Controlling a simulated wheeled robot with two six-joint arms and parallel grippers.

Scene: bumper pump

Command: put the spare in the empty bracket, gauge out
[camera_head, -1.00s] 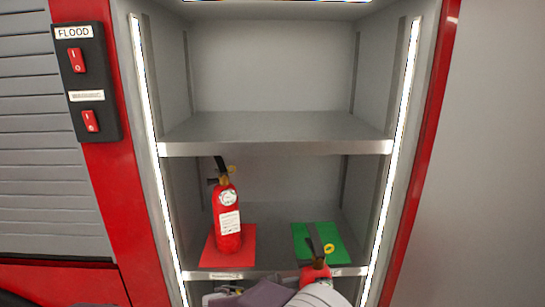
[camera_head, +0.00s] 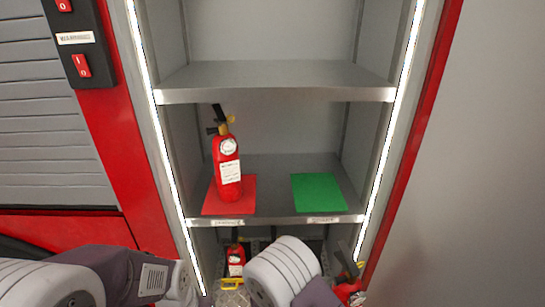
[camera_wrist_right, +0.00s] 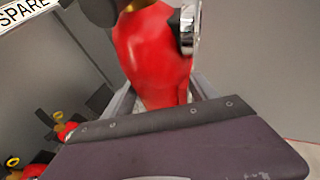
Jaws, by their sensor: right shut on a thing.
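My right gripper (camera_wrist_right: 163,98) is shut on a red fire extinguisher (camera_wrist_right: 152,50); in the head view the same extinguisher (camera_head: 350,292) shows at the bottom right with its black handle up, partly cut off. A chrome and black part shows on its right side in the wrist view; I cannot tell whether it is the gauge. Another extinguisher (camera_head: 236,262) stands in the lower compartment, with a yellow part below it. My right arm covers the space beside it, and no empty bracket is clear. My left arm crosses the bottom left; its gripper is out of view.
An extinguisher (camera_head: 227,170) stands on a red mat (camera_head: 245,196) on the middle shelf. The green mat (camera_head: 318,192) beside it is bare. The shelf's front edge (camera_head: 275,219) lies above my right arm. A SPARE label (camera_wrist_right: 25,15) shows in the wrist view.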

